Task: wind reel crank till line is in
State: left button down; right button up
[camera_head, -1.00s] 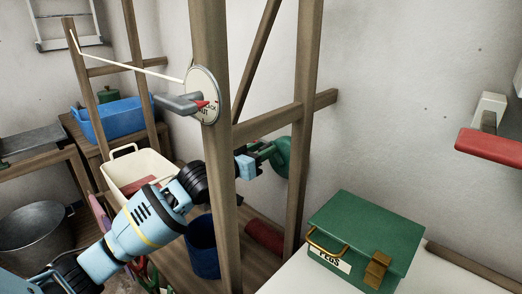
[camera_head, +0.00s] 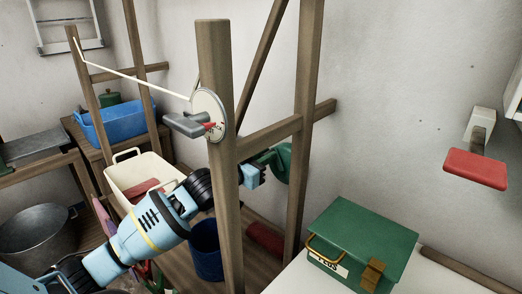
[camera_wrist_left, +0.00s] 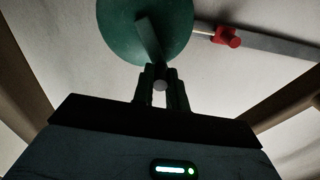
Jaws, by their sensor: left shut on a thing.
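The green reel (camera_head: 283,163) is mounted behind the near wooden post, by the wall. It shows as a round green disc (camera_wrist_left: 150,22) in the left wrist view, with a dark crank arm (camera_wrist_left: 150,40) across it. My left gripper (camera_wrist_left: 161,90) is shut on the crank's small round grip (camera_wrist_left: 160,84). In the head view my left gripper (camera_head: 262,166) reaches past the post, which hides part of the arm. My right gripper is out of view.
The near post (camera_head: 222,200) stands close in front of my left arm. A cream basket (camera_head: 140,178) and blue bucket (camera_head: 205,248) stand beside the arm. A red paddle (camera_head: 475,168) juts from the wall.

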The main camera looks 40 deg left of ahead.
pick_arm(q)
jog(key=m+p, duration=0.1)
jog(key=d+r+m+p, duration=0.1)
jog(key=shift+m+p, duration=0.3)
jog(key=shift+p, duration=0.05)
jog(key=shift+s+d+m+p, duration=0.1)
jog(key=shift+d+m+p, duration=0.5)
jog(key=shift+m+p, duration=0.55)
jog(key=shift+d+m, duration=0.2)
jog(key=shift+m, duration=0.25)
jog(key=shift+f, duration=0.15)
jog(key=c, duration=1.4)
grip_release()
jog(key=shift+s, duration=0.15)
jog(key=s, duration=0.7)
jog(key=shift+s+a, duration=0.25)
